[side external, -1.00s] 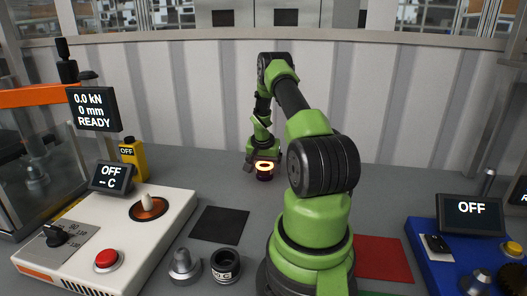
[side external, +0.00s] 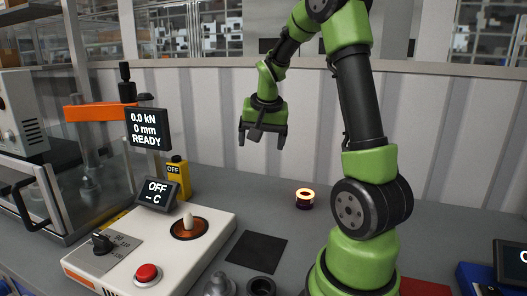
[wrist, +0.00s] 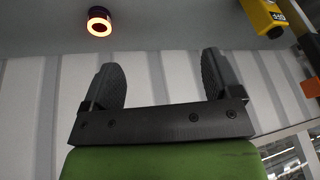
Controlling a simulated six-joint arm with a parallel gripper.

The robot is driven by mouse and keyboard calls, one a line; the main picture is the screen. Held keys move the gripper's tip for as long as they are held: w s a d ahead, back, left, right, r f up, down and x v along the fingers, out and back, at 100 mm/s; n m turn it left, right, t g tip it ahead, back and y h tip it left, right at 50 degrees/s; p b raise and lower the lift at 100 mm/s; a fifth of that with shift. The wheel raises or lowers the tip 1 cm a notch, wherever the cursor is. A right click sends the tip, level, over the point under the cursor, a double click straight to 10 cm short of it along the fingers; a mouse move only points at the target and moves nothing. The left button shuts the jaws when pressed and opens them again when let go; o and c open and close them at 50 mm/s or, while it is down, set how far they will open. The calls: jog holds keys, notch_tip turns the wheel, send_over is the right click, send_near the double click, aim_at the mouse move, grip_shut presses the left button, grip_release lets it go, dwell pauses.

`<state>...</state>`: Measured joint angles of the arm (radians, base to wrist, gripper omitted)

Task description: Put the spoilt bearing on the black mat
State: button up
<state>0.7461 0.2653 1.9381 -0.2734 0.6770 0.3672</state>
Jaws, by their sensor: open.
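A short dark, purplish ring (side external: 305,199) with a glowing orange-white top stands on the grey bench, behind and right of the black mat; it looks like the bearing. It also shows at the top left of the wrist view (wrist: 99,21). The black mat (side external: 255,252) lies flat and bare beside the white heater box. My gripper (side external: 262,140) is raised well above the bench, up and left of the glowing ring in the side view. Its jaws are open and empty, and both fingers show apart in the wrist view (wrist: 162,68).
The white box (side external: 120,250) with a cone and red button stands left of the mat. A yellow block (side external: 177,180) and a press with a display (side external: 148,129) stand behind it. A dark ring part (side external: 261,288) and a grey knobbed part (side external: 218,285) sit in front.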

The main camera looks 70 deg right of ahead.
jog(key=s+a+r+n+t+y, duration=0.1)
jog(key=a+r+n+t, duration=0.2)
jog(key=a, duration=1.2)
notch_tip(320, 180, up, 4)
jog(key=shift+s+a+f+n+y, duration=0.15)
jog(key=shift+a+n+y, duration=0.25)
jog(key=shift+n, duration=0.6)
jog(key=shift+o, duration=0.5)
jog(key=s+a+n+t+y, duration=0.1)
jog(key=s+a+n+y, duration=0.2)
jog(key=s+a+n, duration=0.2)
jog(key=s+a, duration=0.3)
jog(key=a, duration=0.2)
jog(key=shift+r+t+y, duration=0.3)
jog(key=shift+r, duration=0.05)
jog(key=shift+w, duration=0.1)
